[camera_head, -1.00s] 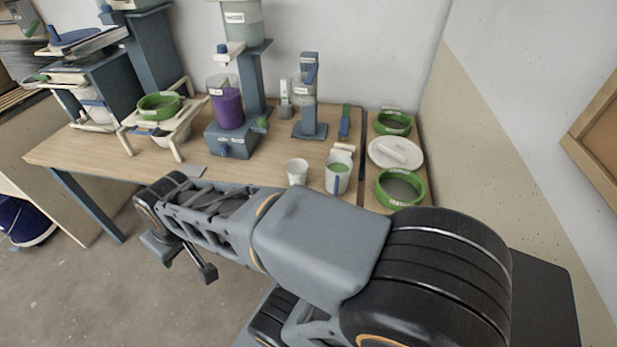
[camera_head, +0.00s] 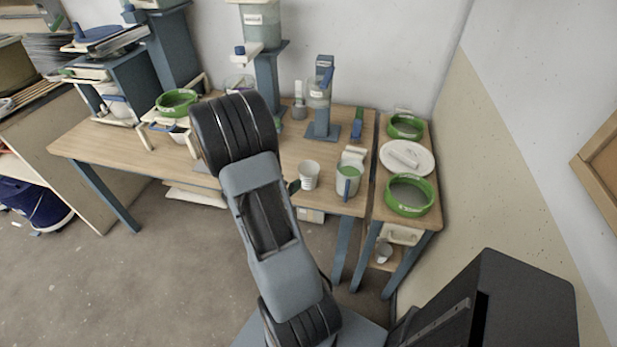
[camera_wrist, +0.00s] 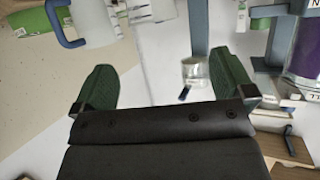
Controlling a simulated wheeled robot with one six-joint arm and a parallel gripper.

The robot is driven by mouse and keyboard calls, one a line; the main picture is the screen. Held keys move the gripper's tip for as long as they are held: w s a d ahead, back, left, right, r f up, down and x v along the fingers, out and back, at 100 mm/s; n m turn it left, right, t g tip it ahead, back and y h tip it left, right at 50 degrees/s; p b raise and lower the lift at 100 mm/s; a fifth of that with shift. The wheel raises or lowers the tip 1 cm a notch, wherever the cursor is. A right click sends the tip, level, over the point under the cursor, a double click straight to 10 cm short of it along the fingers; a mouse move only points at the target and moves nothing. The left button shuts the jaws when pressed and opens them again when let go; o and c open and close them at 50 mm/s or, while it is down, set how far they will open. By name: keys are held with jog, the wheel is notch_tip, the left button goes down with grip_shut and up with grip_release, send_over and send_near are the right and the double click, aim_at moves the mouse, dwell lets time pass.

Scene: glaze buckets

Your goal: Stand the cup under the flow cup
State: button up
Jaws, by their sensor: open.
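A small white cup (camera_head: 309,174) stands upright on the table near its front edge. The flow cup (camera_head: 319,92) is a clear vessel on a blue-grey stand behind it; it also shows in the wrist view (camera_wrist: 194,72), with a blue lever below. The space on the stand's base under the flow cup looks empty. My gripper (camera_wrist: 165,62) is open, with dark green fingers apart and nothing between them. In the head view my arm hides most of it; a green fingertip shows just left of the white cup. I cannot make out the white cup in the wrist view.
A white mug (camera_head: 348,181) with green contents and a blue handle stands close right of the cup. A side table carries green-rimmed sieves (camera_head: 409,195) and a white plate (camera_head: 420,166). The purple container (camera_wrist: 304,45) shows at the wrist view's right.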

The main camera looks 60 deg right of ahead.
send_near(314, 166)
jog(key=d, duration=0.1)
jog(key=shift+f+p+x, duration=0.1)
jog(key=shift+p+x, duration=0.15)
jog(key=shift+x, duration=1.15)
jog(key=shift+f+p+x, duration=0.15)
jog(key=shift+p+x, duration=0.05)
jog(key=shift+x, duration=1.25)
jog(key=shift+a, duration=0.15)
jog(key=shift+c, duration=0.3)
jog(key=c, duration=0.9)
jog(key=shift+o, duration=0.2)
jog(key=shift+r, duration=0.1)
